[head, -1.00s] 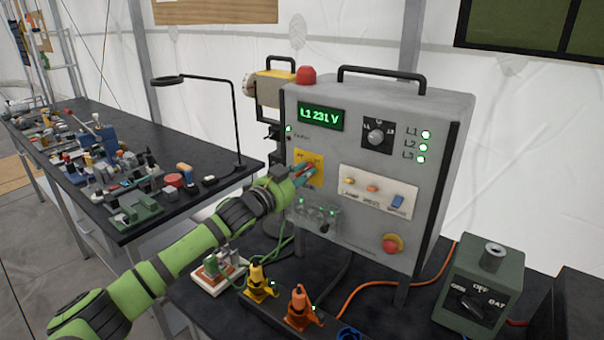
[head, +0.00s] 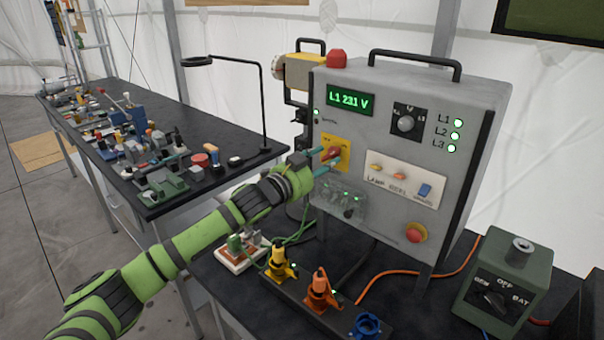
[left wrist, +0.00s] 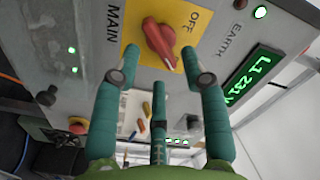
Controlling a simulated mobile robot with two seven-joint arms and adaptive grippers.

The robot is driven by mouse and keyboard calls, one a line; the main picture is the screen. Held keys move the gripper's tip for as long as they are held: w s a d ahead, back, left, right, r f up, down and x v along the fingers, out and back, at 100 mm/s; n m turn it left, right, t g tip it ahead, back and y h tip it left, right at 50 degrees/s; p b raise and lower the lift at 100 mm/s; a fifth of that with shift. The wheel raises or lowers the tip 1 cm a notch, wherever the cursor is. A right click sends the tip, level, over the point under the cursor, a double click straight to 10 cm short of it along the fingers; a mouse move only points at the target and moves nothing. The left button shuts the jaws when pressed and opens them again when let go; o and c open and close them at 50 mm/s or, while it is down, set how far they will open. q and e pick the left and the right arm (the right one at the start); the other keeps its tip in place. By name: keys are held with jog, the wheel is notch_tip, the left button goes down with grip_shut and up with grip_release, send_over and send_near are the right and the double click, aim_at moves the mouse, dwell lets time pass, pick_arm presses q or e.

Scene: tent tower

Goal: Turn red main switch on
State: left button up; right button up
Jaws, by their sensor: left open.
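The red main switch (head: 334,153) is a rotary handle on a yellow plate (head: 344,140) at the left of the grey power cabinet. I cannot tell which mark the handle points to. My left gripper (head: 326,160) has its green fingers spread in front of the handle. In the left wrist view the left gripper (left wrist: 158,78) is open and empty, its tips apart from the handle. My right gripper is not in view.
The cabinet (head: 470,200) has a lit display (head: 350,98), lit green L1–L3 lamps, a selector knob (head: 406,122) and a red button (head: 416,233). Coloured plugs (head: 320,290) stand below it. A cluttered bench (head: 240,165) lies left; a green box (head: 504,280) stands right.

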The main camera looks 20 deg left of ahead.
pick_arm(q)
jog(key=v, duration=0.9)
jog(key=shift+s, duration=0.25)
jog(key=shift+a, duration=0.1)
